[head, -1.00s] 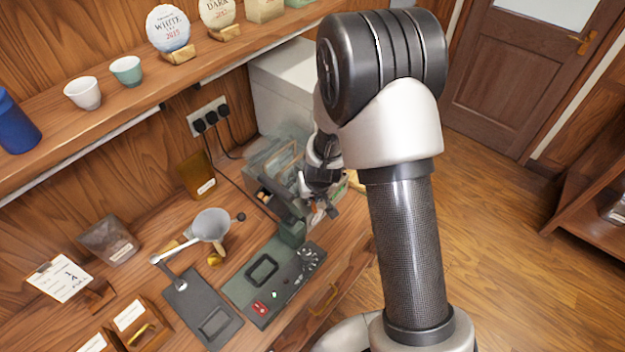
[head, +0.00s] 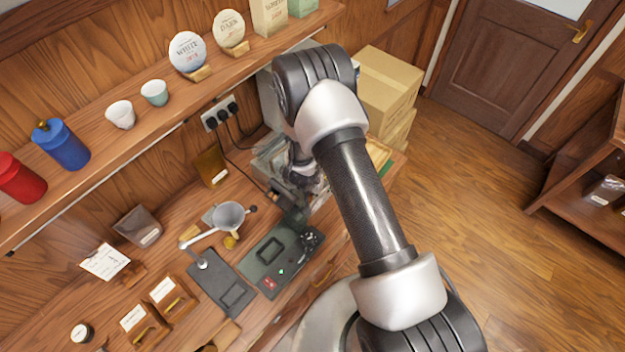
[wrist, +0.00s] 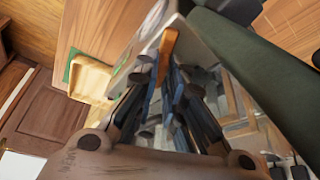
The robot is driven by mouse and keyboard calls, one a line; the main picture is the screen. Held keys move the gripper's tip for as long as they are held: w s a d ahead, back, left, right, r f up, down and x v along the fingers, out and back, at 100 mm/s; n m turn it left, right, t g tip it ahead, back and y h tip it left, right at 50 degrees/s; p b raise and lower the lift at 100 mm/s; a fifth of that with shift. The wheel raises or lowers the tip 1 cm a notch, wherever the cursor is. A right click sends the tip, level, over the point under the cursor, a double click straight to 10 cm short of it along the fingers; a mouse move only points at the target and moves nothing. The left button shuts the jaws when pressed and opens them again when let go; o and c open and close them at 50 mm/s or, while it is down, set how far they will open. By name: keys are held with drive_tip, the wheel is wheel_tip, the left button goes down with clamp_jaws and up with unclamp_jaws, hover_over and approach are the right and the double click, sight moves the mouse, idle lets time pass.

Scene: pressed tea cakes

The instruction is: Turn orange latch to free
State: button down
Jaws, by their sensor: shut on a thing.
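The orange latch (wrist: 168,43) shows in the wrist view as a narrow orange bar between my finger ends, beside a pale casing. My gripper (wrist: 170,75) is shut on it; the dark fingers hide part of it. In the head view, my gripper (head: 304,184) is low among the dark green and clear equipment at the back of the bench. The latch cannot be made out there, and my arm covers part of that area.
A dark green bar (wrist: 275,85) crosses close beside my gripper. A wooden block (wrist: 92,78) lies on the other side. A dark control panel (head: 262,274), a grey pan (head: 228,216) and a wall shelf (head: 165,112) are nearby. Cardboard boxes (head: 388,85) stand behind my arm.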

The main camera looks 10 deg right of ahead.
drive_tip(key=shift+w+r+m+h+p, duration=0.15)
drive_tip(key=shift+m+h+p, duration=0.15)
drive_tip(key=shift+m+p, duration=0.7)
drive_tip(key=shift+p, duration=0.3)
drive_tip(key=c, duration=1.7)
unclamp_jaws()
drive_tip(key=v, duration=0.7)
drive_tip(key=shift+a+r, duration=0.1)
